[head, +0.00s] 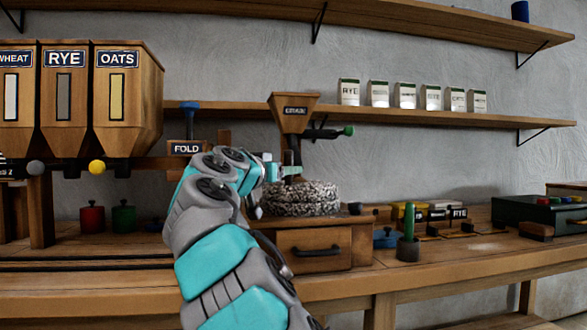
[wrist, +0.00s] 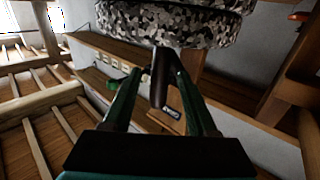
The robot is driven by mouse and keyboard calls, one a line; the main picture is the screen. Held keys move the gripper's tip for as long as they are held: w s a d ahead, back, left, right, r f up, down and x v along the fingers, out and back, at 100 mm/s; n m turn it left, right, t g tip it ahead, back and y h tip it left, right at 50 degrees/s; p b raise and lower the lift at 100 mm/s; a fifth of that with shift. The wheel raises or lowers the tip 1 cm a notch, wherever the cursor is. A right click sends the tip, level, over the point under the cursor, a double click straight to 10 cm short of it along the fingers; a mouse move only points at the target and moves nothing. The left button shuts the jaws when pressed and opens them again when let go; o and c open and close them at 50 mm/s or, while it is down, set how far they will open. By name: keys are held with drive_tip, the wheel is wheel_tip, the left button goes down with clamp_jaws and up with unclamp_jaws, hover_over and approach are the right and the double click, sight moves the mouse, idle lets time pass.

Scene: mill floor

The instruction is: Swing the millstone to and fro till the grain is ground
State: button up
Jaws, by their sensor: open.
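The millstone (head: 300,199), a round speckled black-and-white stone, lies on a wooden base with a drawer (head: 314,250). It also fills the top of the wrist view (wrist: 180,22). A wooden hopper with a dark label (head: 295,112) stands above it. My gripper (wrist: 160,72) is open, its two dark green fingers on either side of a dark upright handle (wrist: 158,88) beside the stone. I cannot tell whether a finger touches the handle. No grain is visible.
Bins marked RYE (head: 64,95) and OATS (head: 124,100) stand left. Red (head: 92,219) and green (head: 124,217) canisters sit below them. A green post (head: 408,245) and a dark green box (head: 537,215) stand right on the bench. White packets (head: 379,94) line the shelf.

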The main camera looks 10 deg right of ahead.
sight(295, 185)
drive_tip(key=shift+p+x, duration=0.55)
drive_tip(key=shift+x, duration=2.05)
drive_tip(key=shift+c, duration=0.3)
clamp_jaws()
